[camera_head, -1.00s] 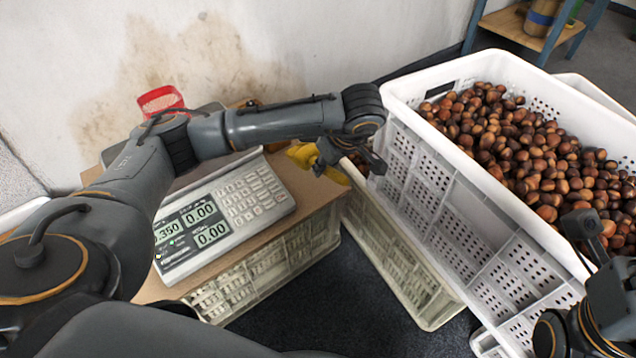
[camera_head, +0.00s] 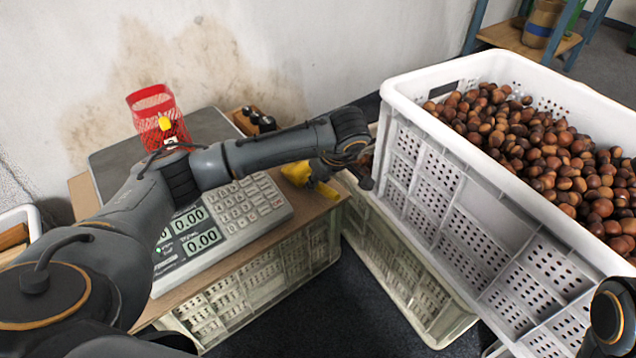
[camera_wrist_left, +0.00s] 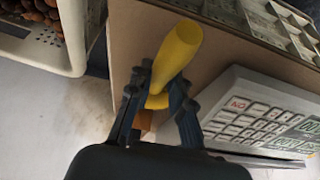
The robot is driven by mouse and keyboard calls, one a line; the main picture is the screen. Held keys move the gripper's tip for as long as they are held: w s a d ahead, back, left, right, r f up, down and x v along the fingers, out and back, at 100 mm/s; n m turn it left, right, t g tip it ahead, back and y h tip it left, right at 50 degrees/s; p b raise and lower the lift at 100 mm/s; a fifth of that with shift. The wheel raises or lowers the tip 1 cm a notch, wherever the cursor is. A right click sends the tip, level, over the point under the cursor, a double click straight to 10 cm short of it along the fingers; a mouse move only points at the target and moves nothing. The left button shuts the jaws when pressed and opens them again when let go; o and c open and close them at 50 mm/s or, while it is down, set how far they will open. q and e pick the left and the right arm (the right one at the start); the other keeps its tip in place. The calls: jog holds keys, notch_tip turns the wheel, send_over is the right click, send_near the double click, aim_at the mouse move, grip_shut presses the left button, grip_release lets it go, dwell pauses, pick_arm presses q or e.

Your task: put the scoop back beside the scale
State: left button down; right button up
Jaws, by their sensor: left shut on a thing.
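The yellow scoop (camera_head: 297,173) is in my left gripper (camera_head: 335,170), just past the right end of the scale (camera_head: 235,208), above the edge of the brown board. The arm and gripper hide part of the scoop. In the left wrist view the scoop (camera_wrist_left: 178,52) sits between the two fingers of my left gripper (camera_wrist_left: 158,103), which are shut on it. The scale's keypad (camera_wrist_left: 250,110) is close to its right. Whether the scoop touches the board is unclear. Only a dark piece of my right arm shows at the lower right.
A white crate (camera_head: 440,185) full of chestnuts (camera_head: 540,150) stands on the right. A red mesh basket (camera_head: 150,105) stands at the scale's back. A small wooden box (camera_head: 250,120) with dark items is behind the arm. The brown board (camera_head: 290,225) rests on pale crates.

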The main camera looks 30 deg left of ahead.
pick_arm(q)
jog(key=shift+f, duration=0.15)
jog(key=c, duration=1.2)
grip_release()
